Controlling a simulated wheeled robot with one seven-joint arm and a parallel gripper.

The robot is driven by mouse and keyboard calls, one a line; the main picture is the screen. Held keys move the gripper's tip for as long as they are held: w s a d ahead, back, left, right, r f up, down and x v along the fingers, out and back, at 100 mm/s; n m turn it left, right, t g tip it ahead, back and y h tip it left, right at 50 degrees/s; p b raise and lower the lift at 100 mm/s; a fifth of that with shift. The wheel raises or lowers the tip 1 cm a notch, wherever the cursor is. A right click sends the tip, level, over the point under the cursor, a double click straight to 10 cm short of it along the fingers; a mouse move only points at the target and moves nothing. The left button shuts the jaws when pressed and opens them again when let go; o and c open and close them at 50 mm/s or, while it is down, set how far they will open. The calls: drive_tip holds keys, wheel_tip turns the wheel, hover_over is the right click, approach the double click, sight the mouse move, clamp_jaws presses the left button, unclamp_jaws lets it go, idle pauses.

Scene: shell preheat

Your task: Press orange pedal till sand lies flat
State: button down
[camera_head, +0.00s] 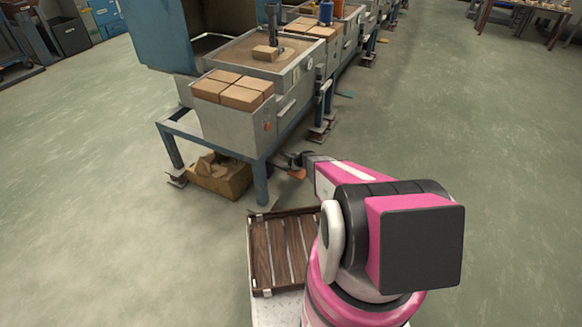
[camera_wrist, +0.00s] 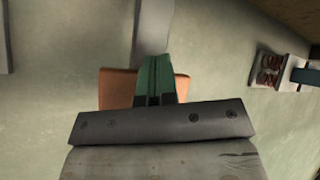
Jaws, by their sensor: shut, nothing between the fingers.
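The orange pedal (camera_head: 298,174) is low beside the workbench's near right leg, partly hidden by my arm in the head view. In the wrist view the orange pedal (camera_wrist: 117,88) shows on both sides of my fingers, with a grey bar running away above it. My gripper (camera_wrist: 155,68) has its green fingertips together, with nothing between them, in front of the pedal's middle. I cannot tell whether they touch it. The sand (camera_head: 245,54) lies in an open box on the bench.
Tan blocks (camera_head: 233,90) fill the bench's near bin. A crumpled cardboard box (camera_head: 220,178) lies under the bench. A slatted wooden tray (camera_head: 282,250) is in front of me. A reddish foot (camera_wrist: 268,70) stands at right in the wrist view. Open floor lies right.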

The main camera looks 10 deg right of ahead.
drive_tip(key=shift+a+r, duration=0.2)
drive_tip(key=shift+r, duration=1)
wheel_tip(320, 180, up, 5)
drive_tip(key=shift+w+a, duration=0.15)
idle(2.5)
